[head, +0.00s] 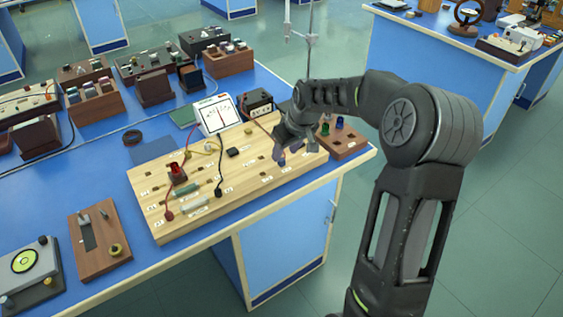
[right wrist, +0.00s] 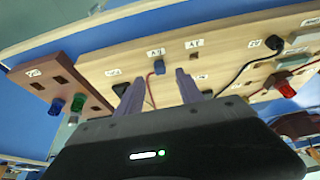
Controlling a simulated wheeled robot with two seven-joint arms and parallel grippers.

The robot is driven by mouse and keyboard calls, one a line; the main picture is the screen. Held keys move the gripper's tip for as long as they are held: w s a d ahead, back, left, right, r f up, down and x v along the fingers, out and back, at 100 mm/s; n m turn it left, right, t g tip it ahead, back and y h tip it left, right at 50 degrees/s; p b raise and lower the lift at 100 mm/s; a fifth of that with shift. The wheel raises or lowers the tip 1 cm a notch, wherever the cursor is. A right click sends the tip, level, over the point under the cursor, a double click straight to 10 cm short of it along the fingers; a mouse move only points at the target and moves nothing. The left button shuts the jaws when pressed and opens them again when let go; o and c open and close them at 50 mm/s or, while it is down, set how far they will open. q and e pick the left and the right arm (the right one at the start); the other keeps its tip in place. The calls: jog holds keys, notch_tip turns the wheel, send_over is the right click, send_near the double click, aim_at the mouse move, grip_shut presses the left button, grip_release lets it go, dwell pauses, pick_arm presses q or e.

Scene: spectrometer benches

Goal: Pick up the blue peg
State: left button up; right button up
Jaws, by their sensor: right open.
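My right gripper (head: 288,154) is over the right part of the wooden board, left of the block. Its two purple fingers (right wrist: 159,76) are apart in the right wrist view. A small blue piece (right wrist: 158,67) shows between them, at the end of a red wire; I cannot tell whether they touch it. My left gripper is not in view.
The brown block (head: 349,143) sits near the bench's right corner. The wooden board (head: 160,220) carries a red part (head: 177,172), wires and labels. A white meter (head: 217,116) and a black box (head: 257,103) stand behind. A metal stand (head: 309,45) rises beyond them.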

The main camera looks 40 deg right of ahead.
aim_at(281, 159)
jog(key=x, duration=0.4)
jog(key=shift+w+p, duration=0.1)
jog(key=shift+p, duration=0.25)
grip_shut()
dwell(0.4)
